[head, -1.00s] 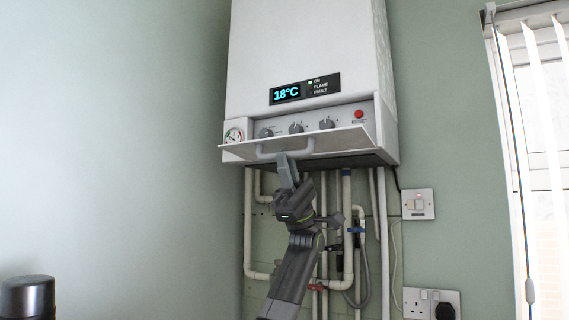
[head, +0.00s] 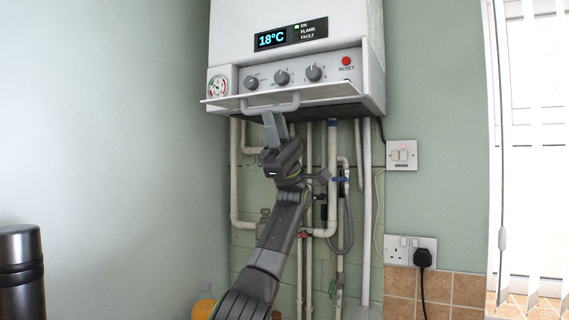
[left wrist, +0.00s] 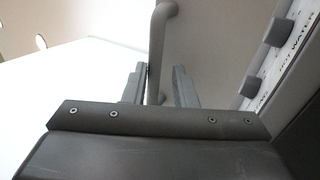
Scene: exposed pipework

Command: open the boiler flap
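The white boiler (head: 290,35) hangs on the wall, its display reading 18°C. Its flap (head: 325,92) is folded down, close to level, and the control panel (head: 310,72) with knobs and a red reset button shows above it. The flap's grey handle (head: 292,103) is on its outer face. My left gripper (head: 273,120) reaches up from below to the handle. In the left wrist view, the handle bar (left wrist: 157,45) passes between my two fingers (left wrist: 160,88), close against the left one, with a gap to the right one. My right gripper is out of view.
Pipes with valves (head: 333,180) run down the wall below the boiler, behind my left arm. A switch (head: 401,155) and a socket with a black plug (head: 423,258) are right of them. A window with blinds (head: 530,150) is at right, a dark flask (head: 21,270) at lower left.

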